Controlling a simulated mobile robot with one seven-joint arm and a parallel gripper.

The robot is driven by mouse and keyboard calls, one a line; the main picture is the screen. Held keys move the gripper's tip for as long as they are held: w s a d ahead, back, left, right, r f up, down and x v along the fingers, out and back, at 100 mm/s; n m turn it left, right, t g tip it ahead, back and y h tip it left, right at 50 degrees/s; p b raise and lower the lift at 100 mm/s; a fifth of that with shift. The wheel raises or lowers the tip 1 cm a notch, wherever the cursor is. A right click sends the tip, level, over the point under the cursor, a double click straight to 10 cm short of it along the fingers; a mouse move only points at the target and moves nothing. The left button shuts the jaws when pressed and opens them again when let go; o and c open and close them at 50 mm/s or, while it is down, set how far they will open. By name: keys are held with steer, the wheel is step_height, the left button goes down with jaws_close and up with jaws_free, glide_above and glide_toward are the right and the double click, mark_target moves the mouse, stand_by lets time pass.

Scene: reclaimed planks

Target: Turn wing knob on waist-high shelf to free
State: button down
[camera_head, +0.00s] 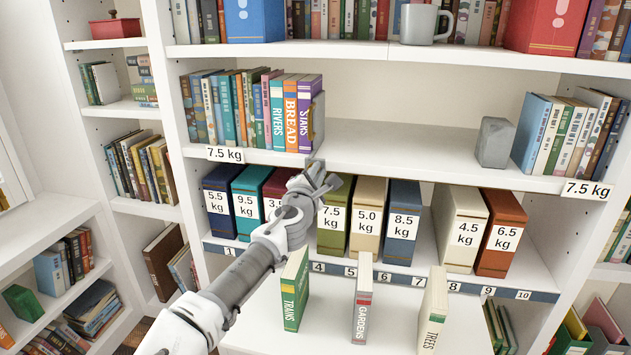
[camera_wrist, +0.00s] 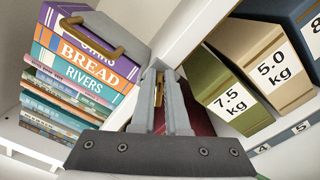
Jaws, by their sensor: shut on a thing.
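My gripper (camera_head: 318,178) reaches up to the front edge of the middle shelf (camera_head: 430,165), just below the row of books. In the wrist view, my gripper's fingers (camera_wrist: 160,85) are closed around a narrow brass piece, which looks like the wing knob (camera_wrist: 159,90). Only a thin strip of the knob shows between the fingers, so its exact angle cannot be told. In the head view my gripper hides the knob.
A grey bookend (camera_head: 318,118) with a brass handle stands beside the books Rivers, Bread and Stars. Below are several weight-labelled boxes, including a green 7.5 kg box (camera_head: 333,222). Books Trains (camera_head: 295,290), Gardens (camera_head: 362,312) and Trees (camera_head: 434,312) stand on the lower front surface.

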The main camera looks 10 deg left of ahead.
steer(key=shift+d+f+m+b, duration=0.1)
steer(key=shift+f+m+b, duration=0.05)
steer(key=shift+m+b, duration=0.85)
steer(key=shift+d+f+m+b, duration=0.1)
steer(key=shift+f+m+b, duration=0.1)
steer(key=shift+m+b, duration=0.75)
steer(key=shift+f+m+b, duration=0.15)
steer(key=shift+m+b, duration=0.4)
steer(key=shift+m, duration=0.8)
steer(key=c, duration=0.9)
jaws_free()
steer(key=shift+s, duration=0.1)
